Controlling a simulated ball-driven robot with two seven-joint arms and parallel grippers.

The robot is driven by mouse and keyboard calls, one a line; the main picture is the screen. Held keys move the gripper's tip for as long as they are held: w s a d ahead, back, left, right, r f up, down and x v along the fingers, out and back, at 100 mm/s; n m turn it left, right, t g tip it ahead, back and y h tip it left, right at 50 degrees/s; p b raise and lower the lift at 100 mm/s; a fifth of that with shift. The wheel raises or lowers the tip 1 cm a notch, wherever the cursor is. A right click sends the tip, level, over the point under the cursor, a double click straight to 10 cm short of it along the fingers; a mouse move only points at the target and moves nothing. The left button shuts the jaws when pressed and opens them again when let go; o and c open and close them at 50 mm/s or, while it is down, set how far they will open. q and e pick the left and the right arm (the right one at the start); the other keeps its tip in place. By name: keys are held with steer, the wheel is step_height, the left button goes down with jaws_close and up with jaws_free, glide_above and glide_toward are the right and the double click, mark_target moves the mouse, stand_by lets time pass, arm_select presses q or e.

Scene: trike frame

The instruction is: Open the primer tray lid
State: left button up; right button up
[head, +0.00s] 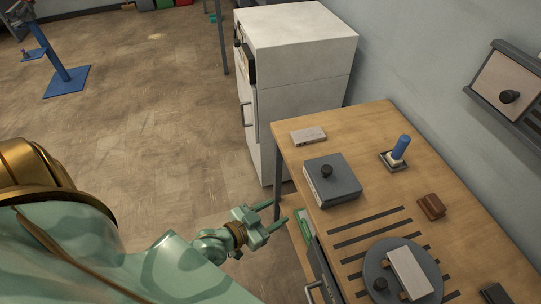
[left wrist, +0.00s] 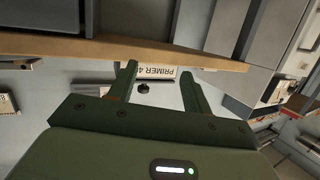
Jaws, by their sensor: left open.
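A grey box (head: 318,193) stands on the wooden bench, closed by a flat dark grey lid (head: 345,181) with a black knob (head: 327,171). I take it to be the primer tray, but no lettering on it is readable in the head view. My left gripper (head: 272,222) is open and empty, just off the bench's left edge, apart from the box. I cannot tell which object carries these. My right gripper is out of view.
The bench (head: 300,120) also holds a light block (head: 308,135), a blue-handled tool (head: 400,147), a brown block (head: 431,207) and a round grey plate (head: 433,270) with a pale block. A white cabinet (head: 300,95) stands behind. The floor (head: 150,120) at left is mostly clear.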

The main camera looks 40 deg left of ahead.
arm_select(q)
steer(key=shift+s+a+f, duration=0.1)
steer(key=shift+f, duration=0.3)
